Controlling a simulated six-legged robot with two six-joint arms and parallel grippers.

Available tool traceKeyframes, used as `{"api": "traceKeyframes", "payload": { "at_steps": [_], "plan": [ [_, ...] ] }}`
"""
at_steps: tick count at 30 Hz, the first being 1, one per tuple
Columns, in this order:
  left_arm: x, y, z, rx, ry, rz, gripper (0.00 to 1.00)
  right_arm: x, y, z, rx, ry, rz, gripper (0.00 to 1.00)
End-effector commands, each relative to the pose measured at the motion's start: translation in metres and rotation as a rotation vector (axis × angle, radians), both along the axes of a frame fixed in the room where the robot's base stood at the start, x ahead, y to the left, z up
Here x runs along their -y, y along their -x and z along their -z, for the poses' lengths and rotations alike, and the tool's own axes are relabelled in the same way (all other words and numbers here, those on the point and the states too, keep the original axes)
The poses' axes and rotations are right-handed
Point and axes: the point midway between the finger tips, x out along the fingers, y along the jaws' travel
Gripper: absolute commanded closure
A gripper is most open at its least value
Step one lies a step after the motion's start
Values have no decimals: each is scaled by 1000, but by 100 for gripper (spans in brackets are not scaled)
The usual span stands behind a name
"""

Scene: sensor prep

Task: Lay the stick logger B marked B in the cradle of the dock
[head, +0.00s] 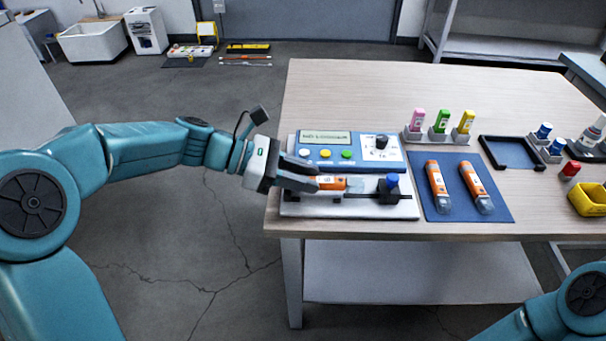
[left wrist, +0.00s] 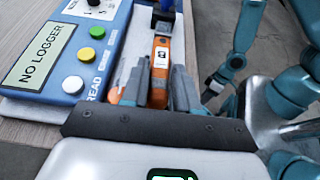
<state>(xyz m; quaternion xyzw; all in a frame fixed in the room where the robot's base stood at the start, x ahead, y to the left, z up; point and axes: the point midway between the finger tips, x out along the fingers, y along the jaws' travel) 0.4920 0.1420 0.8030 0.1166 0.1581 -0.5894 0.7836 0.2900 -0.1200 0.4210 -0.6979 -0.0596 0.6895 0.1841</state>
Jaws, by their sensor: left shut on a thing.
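The dock (head: 405,210) is a light grey base with a blue panel behind it, at the table's left front corner. My left gripper (head: 316,177) is shut on an orange stick logger (head: 334,183), which lies level along the dock's cradle line. Its clear end points right, toward the blue-knobbed black block (head: 391,187). In the left wrist view the logger (left wrist: 161,62) sits between the fingers (left wrist: 168,88), with a white label whose letter is too small to read surely. I cannot tell whether it touches the cradle, which is mostly hidden. My right gripper is out of view.
The panel's display (head: 325,137) reads NO LOGGER. Two orange loggers (head: 437,185) (head: 476,187) lie on a blue mat (head: 505,213) right of the dock. Pink, green and yellow sticks (head: 440,121) stand behind. A black tray (head: 512,139) and yellow bin (head: 590,200) are further right.

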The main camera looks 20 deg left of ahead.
Motion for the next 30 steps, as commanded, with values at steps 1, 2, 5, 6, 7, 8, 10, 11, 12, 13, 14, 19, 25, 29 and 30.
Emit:
{"api": "traceKeyframes", "payload": {
  "at_steps": [1,2,5,6,7,8,10,11,12,13,14,19,25,29,30],
  "plan": [
    [1,0,0,0,0,0,100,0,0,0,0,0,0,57],
    [1,0,0,0,0,0,100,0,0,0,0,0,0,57],
    [1,0,0,0,0,1,100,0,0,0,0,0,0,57],
    [1,0,0,0,0,1,100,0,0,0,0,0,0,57],
    [1,0,0,0,0,1,100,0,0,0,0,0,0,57],
    [1,0,0,0,0,1,100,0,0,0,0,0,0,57],
    [0,0,-1,0,0,1,100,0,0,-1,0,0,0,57],
    [0,0,-1,0,0,1,100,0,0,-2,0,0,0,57],
    [0,0,-1,0,0,1,100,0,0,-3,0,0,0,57],
    [0,0,-2,-1,0,1,100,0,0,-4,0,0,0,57],
    [-1,0,-2,-1,0,1,100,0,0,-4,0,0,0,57],
    [-2,0,-2,-1,0,1,100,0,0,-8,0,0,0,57],
    [-2,1,-1,-1,0,1,100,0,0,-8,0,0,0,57],
    [-2,1,-1,0,0,1,100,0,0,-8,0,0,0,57],
    [-2,1,-1,0,0,1,100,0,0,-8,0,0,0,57]
  ]
}}
